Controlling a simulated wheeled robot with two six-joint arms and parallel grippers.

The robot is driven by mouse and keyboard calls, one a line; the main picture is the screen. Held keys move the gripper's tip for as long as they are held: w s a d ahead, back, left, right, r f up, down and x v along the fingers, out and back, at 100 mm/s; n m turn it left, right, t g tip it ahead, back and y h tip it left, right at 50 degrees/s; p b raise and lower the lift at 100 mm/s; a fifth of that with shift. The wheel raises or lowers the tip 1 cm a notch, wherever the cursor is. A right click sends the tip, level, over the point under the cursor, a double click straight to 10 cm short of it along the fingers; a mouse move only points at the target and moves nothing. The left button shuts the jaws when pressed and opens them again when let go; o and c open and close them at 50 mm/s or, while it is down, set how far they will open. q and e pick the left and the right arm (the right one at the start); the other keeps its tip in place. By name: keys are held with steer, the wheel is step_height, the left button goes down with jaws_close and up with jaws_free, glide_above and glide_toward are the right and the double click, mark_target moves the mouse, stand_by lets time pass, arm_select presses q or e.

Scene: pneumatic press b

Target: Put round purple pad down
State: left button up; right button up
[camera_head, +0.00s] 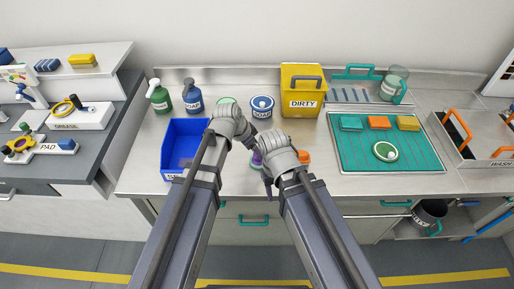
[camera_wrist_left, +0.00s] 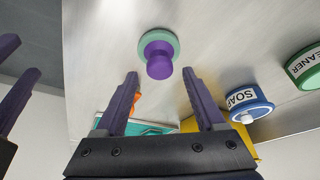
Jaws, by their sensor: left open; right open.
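The round purple pad (camera_wrist_left: 158,60) is a pale green disc with a purple knob. It rests on the bare steel counter, and in the head view the pad (camera_head: 256,159) is partly hidden by my arms. My left gripper (camera_wrist_left: 160,73) is open, with the knob in line between its fingertips in the left wrist view. The fingers show a gap on both sides of the knob and do not touch it. My right gripper (camera_head: 267,187) is open and empty near the counter's front; its dark fingers also show at the left edge of the left wrist view.
A blue bin (camera_head: 173,160) stands left of my arms. A soap tub (camera_head: 262,106) and a yellow DIRTY bin (camera_head: 303,103) stand behind. A teal mat tray (camera_head: 350,160) with several pads lies right. An orange item (camera_head: 303,157) sits beside my right wrist.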

arm_select(q)
steer(key=p+v, duration=0.7)
steer(key=v, duration=0.2)
steer(key=s+f+n+g+y, duration=0.1)
steer(key=s+n+y, duration=0.1)
steer(key=s, duration=0.4)
steer(key=s+a+n+g+y, duration=0.1)
steer(key=s+n+g+y, duration=0.1)
steer(key=s+n, duration=0.3)
steer(key=s+y, duration=0.1)
steer(key=s, duration=0.1)
steer(key=shift+s+a+f, duration=0.35)
steer(key=shift+f, duration=0.05)
